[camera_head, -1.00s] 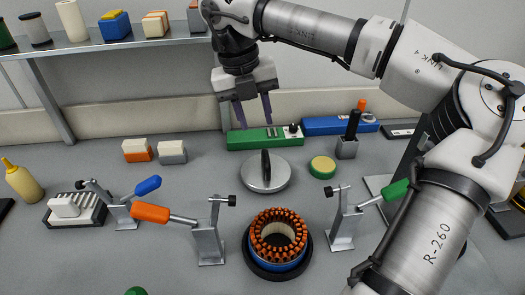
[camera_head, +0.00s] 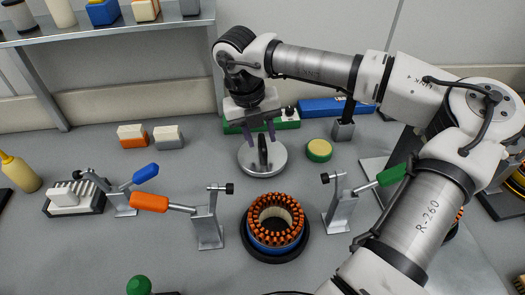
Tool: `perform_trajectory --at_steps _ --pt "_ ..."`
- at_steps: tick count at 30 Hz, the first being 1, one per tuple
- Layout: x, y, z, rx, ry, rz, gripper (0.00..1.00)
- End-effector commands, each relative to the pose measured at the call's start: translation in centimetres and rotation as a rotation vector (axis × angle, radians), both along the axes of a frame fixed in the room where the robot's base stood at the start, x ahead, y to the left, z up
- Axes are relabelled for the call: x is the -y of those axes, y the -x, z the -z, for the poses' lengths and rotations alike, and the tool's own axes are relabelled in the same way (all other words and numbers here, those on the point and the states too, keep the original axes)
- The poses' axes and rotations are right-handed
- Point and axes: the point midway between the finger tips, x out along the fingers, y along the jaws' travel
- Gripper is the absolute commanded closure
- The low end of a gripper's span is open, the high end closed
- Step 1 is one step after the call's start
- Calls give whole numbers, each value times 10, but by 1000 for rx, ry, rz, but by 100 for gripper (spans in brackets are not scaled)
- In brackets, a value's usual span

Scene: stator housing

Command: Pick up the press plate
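The press plate (camera_head: 250,160) is a round silver disc with an upright black handle (camera_head: 263,151) at its middle. It lies flat on the grey table in the head view, behind the stator. My gripper (camera_head: 261,140) points down right over it, with its two dark fingers apart. The fingertips are at about the height of the handle's upper part, one on each side of it in the picture. I cannot tell whether they touch the handle. The stator (camera_head: 274,237), with orange windings and a blue body, sits in a black ring in front of the plate.
Toggle clamps with an orange handle (camera_head: 150,202) and a green handle (camera_head: 391,175) flank the stator. A yellow-green round sponge (camera_head: 319,150) lies right of the plate. A green box (camera_head: 288,120) stands close behind my gripper.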

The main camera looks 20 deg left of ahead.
Motion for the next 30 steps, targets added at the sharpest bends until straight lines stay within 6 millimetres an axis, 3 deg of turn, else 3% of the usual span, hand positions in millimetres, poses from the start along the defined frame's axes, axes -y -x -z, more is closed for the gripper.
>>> perform_trajectory --at_steps 6,14,23,30 --pt "6 1 26 -2 0 -1 64" --pt "6 0 31 1 0 0 64" --pt "6 0 30 0 0 0 100" --pt "6 0 30 2 -1 0 100"
